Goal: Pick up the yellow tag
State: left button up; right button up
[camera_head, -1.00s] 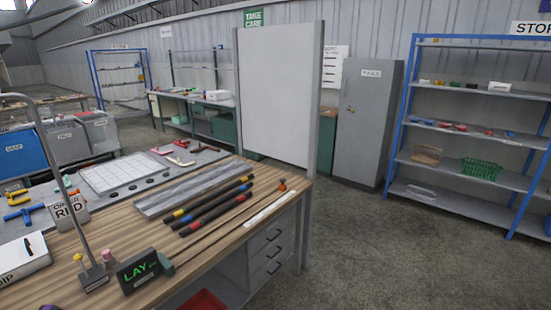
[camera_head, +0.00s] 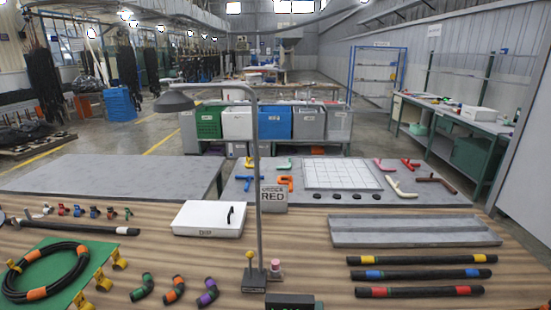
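No item is clearly readable as the yellow tag. Yellow pieces in view are several yellow clips (camera_head: 119,260) around a coiled black hose on a green mat (camera_head: 62,262) at the lower left. There is also a small yellow knob-like piece (camera_head: 250,256) by the lamp base. A black hose (camera_head: 422,259) at the right has yellow bands. A row of small coloured clamps (camera_head: 95,211) lies at the left, too small to make out fully. Neither of my grippers shows.
A desk lamp (camera_head: 258,180) rises from the wooden bench. Bare wood shows between the lamp and the right-hand hoses.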

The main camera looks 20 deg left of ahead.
aim_at(99, 276)
jog(key=u, duration=0.65)
jog(key=i, duration=0.85)
jog(key=u, duration=0.45)
